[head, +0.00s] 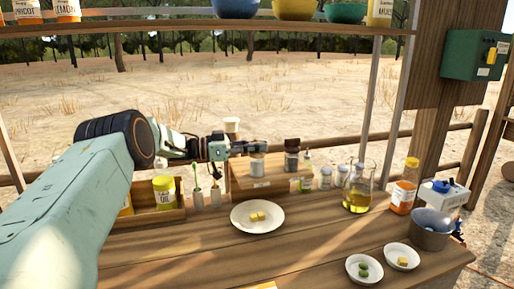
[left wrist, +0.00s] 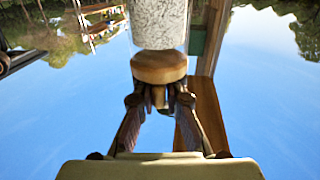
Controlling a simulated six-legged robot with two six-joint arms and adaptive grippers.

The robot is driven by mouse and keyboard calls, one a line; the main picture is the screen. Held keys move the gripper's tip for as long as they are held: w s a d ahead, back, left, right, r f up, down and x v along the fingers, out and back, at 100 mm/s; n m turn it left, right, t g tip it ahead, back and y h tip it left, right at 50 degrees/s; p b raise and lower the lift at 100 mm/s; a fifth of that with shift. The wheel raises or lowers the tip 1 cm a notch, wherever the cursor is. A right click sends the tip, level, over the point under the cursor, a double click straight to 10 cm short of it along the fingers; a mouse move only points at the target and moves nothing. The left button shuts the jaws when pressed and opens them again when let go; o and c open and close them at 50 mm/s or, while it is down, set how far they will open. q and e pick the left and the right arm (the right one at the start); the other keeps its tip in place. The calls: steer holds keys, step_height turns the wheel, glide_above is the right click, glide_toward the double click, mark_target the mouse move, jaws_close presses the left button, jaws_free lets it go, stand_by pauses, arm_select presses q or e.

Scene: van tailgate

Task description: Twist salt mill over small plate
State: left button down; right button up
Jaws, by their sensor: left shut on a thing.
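The salt mill (head: 258,167) has a clear body filled with white grains. My left gripper (head: 250,148) is shut on its top end. In the left wrist view the fingers (left wrist: 158,100) close at the wooden cap, and the white-grained body of the mill (left wrist: 160,22) shows beyond it. In the head view the mill is upright in front of the wooden box; I cannot tell whether it touches it. A white plate (head: 240,222) with yellow cubes lies below it. Two smaller plates stand at front right, one with green pieces (head: 352,273), one with a yellow piece (head: 413,263). My right gripper is not in view.
A dark-capped mill (head: 291,155) and small jars (head: 325,178) stand by the wooden box (head: 240,185). The front middle of the table is clear.

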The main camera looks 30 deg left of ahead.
arm_select(q)
steer(key=shift+r, duration=0.2)
steer(key=c, duration=1.4)
jaws_free()
steer(key=shift+s, duration=0.1)
steer(key=shift+f, duration=0.1)
step_height(320, 180, up, 10)
